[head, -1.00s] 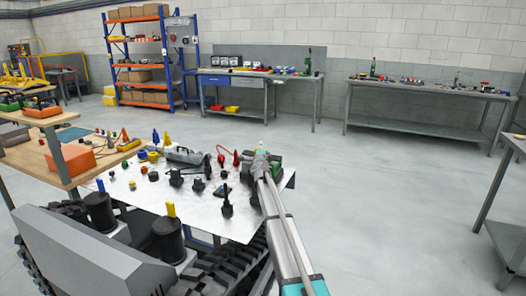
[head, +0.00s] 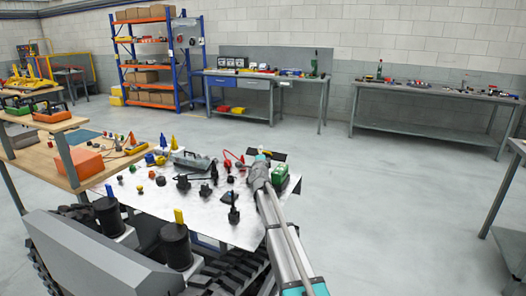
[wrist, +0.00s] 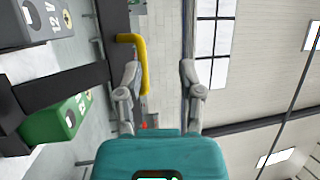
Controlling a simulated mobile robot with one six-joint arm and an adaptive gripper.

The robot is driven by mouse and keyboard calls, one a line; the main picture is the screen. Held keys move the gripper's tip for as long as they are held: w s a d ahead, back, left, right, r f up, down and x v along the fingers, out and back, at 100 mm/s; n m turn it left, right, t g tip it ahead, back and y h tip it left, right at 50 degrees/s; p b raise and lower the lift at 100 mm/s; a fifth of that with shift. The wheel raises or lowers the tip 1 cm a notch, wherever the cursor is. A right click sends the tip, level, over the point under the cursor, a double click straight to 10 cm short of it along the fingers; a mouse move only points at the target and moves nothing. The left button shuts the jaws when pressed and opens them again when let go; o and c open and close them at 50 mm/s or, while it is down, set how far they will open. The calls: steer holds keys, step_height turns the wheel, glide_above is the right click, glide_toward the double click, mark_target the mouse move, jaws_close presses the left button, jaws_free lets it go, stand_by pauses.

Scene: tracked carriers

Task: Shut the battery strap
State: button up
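A wooden bench with an orange box (head: 77,162) stands at the left. The floor right of my arm (head: 390,220) is clear.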

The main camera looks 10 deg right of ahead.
steer(key=s+a+f+b, duration=0.2)
steer(key=s+a, duration=0.3)
steer(key=s, duration=0.1)
steer(key=shift+s+f+b, duration=0.3)
steer(key=shift+s+b, duration=0.05)
steer(key=shift+s, duration=0.05)
steer(key=shift+s, duration=0.1)
